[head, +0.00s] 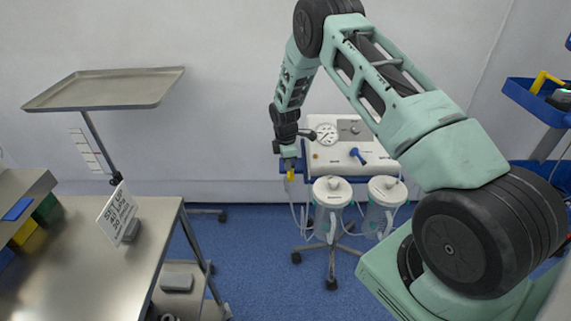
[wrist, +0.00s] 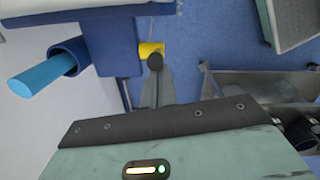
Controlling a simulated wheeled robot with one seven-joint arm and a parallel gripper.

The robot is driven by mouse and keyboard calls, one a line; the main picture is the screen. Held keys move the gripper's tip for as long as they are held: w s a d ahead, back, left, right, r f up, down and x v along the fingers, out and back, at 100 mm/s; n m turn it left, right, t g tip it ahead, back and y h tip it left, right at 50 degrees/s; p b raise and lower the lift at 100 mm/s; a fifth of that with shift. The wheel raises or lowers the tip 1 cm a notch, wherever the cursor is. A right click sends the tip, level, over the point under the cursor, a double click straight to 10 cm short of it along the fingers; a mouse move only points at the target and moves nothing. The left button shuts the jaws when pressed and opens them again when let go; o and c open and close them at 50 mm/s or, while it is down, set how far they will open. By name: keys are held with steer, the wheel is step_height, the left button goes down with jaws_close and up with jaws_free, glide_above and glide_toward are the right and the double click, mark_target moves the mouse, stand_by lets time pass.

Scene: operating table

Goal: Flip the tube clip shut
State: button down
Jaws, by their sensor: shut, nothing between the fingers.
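The tube clip is a small yellow piece (head: 290,175) on the tubing at the left side of the suction unit. It also shows in the wrist view as a yellow block (wrist: 150,47) beside a blue bracket. My gripper (head: 290,163) is just above the clip in the head view. In the wrist view my shut fingertips (wrist: 155,62) are right at the clip's edge and overlap it in the picture. I cannot tell whether they touch it. Nothing shows between the fingers. The clip's lid position is too small to make out.
The suction unit (head: 345,155) has a gauge and a blue lever, with two canisters (head: 332,200) hanging below. A blue holder with a light-blue rod (wrist: 38,82) is left of my gripper. A steel table (head: 110,270) stands at left. Blue floor between is mostly clear.

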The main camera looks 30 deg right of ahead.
steer(key=d+t+y, duration=0.1)
steer(key=s+d+t+y+b, duration=0.1)
steer(key=y, duration=0.1)
steer(key=shift+s+d, duration=0.15)
steer(key=shift+s, duration=0.1)
steer(key=shift+s+d+f+b, duration=0.4)
steer(key=shift+s+d+b, duration=0.05)
steer(key=shift+d, duration=0.2)
steer(key=shift+s+d+f+b, duration=0.35)
steer(key=shift+s+d+b, duration=0.1)
steer(key=shift+d, duration=0.3)
steer(key=s+d+r, duration=0.4)
steer(key=s+r, duration=0.1)
steer(key=r, duration=0.4)
steer(key=shift+d+r+p, duration=0.2)
steer(key=shift+d+p, duration=0.2)
steer(key=shift+p, duration=0.05)
steer(key=shift+w, duration=0.1)
